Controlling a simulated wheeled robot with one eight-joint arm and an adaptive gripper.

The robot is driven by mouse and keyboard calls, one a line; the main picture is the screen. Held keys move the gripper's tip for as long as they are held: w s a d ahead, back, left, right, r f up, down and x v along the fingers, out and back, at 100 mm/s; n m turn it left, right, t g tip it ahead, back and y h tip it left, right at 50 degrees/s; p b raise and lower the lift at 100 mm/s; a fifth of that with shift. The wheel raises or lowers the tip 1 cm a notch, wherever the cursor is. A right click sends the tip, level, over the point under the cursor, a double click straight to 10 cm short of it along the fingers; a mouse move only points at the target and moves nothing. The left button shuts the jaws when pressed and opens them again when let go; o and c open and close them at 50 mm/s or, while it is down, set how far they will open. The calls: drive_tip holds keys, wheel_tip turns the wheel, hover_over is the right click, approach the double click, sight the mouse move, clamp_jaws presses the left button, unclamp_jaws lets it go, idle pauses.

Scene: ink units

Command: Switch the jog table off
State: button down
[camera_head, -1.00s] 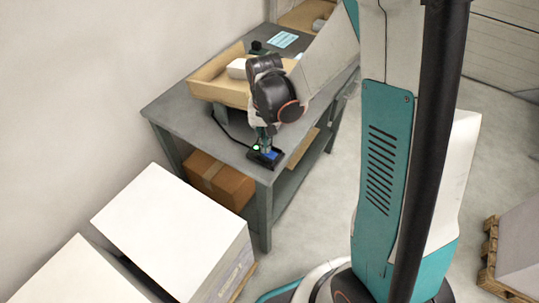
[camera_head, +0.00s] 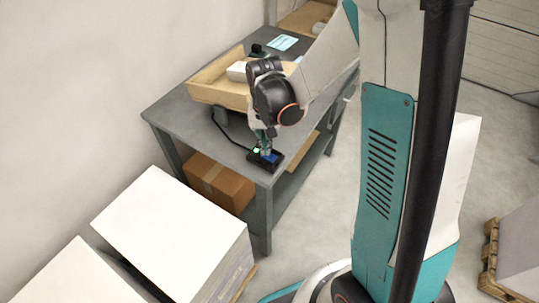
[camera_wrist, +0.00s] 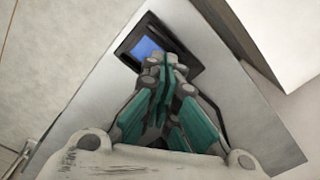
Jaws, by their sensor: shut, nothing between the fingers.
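The jog table is an open wooden tray (camera_head: 212,92) on a grey stand, with a white stack of paper (camera_head: 237,70) in it. A cable runs from it to a small black control box (camera_head: 278,160) near the workbench's front corner. The box has a blue screen, which also shows in the wrist view (camera_wrist: 145,48), and a lit green spot (camera_head: 257,150). My gripper (camera_wrist: 163,62) is shut and empty, pointing down at the box. Its fingertips overlap the box's edge beside the screen; I cannot tell whether they touch it. They hide part of the box.
The box sits on a grey workbench (camera_head: 178,122) with a cardboard carton (camera_head: 218,185) on its lower shelf. Large white paper stacks (camera_head: 170,230) stand in front at the left. A pallet (camera_head: 492,262) is at the right. Floor between is clear.

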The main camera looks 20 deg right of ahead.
drive_tip(key=shift+f+b, duration=0.9)
drive_tip(key=shift+f, duration=0.15)
idle(0.9)
drive_tip(key=shift+r, duration=0.15)
drive_tip(key=shift+r+p, duration=2.45)
drive_tip(key=shift+r, duration=0.9)
drive_tip(key=shift+r, duration=0.25)
drive_tip(key=s+r+n+t, duration=0.4)
drive_tip(key=s+r+t, duration=0.3)
drive_tip(key=s+r, duration=0.8)
wheel_tip(320, 180, up, 2)
drive_tip(key=shift+r+n, duration=0.1)
drive_tip(key=shift+n, duration=0.3)
